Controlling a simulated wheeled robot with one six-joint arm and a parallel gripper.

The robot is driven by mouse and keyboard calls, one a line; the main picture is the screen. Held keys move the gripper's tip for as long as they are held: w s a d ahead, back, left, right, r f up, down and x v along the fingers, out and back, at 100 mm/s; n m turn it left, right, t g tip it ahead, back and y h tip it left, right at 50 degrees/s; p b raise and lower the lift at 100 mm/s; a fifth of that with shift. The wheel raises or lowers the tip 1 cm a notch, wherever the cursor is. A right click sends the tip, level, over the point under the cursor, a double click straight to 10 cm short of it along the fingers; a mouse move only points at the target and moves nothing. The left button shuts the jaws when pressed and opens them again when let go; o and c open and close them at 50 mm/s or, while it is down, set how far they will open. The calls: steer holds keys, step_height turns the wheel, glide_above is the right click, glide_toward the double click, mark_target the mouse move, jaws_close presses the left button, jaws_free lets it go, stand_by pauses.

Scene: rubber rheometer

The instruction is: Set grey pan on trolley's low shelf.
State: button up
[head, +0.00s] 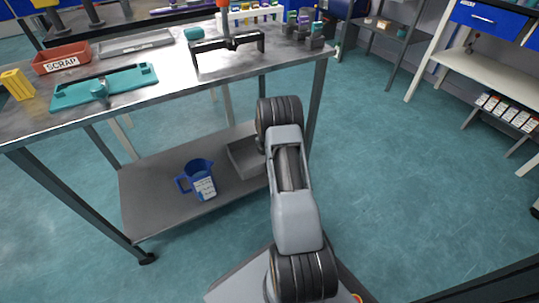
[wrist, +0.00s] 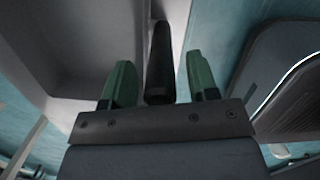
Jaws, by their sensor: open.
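The grey pan (head: 245,157) is at the back right of the trolley's low shelf (head: 150,203), with its right part hidden behind my arm. It appears to rest on the shelf. In the wrist view the pan's grey body (wrist: 75,45) fills the upper left, and a dark bar (wrist: 160,62) that looks like its handle points toward me. My gripper (wrist: 158,80) is open, with one green finger on each side of the bar and a gap to both. In the head view the gripper is hidden behind my arm.
A blue jug (head: 198,178) with a label stands on the low shelf left of the pan. The trolley's top (head: 180,82) carries a red scrap bin (head: 62,60), a teal tool (head: 104,88) and a black-handled frame (head: 229,45). The floor to the right is clear.

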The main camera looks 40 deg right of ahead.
steer(key=r+p, duration=0.1)
steer(key=r, duration=0.3)
steer(key=a+r+p, duration=0.1)
steer(key=r+p, duration=0.1)
steer(key=r, duration=0.2)
steer(key=r+p, duration=0.2)
steer(key=r, duration=0.2)
steer(key=shift+s+a+r, duration=0.1)
steer(key=shift+a, duration=0.15)
steer(key=shift+s, duration=0.1)
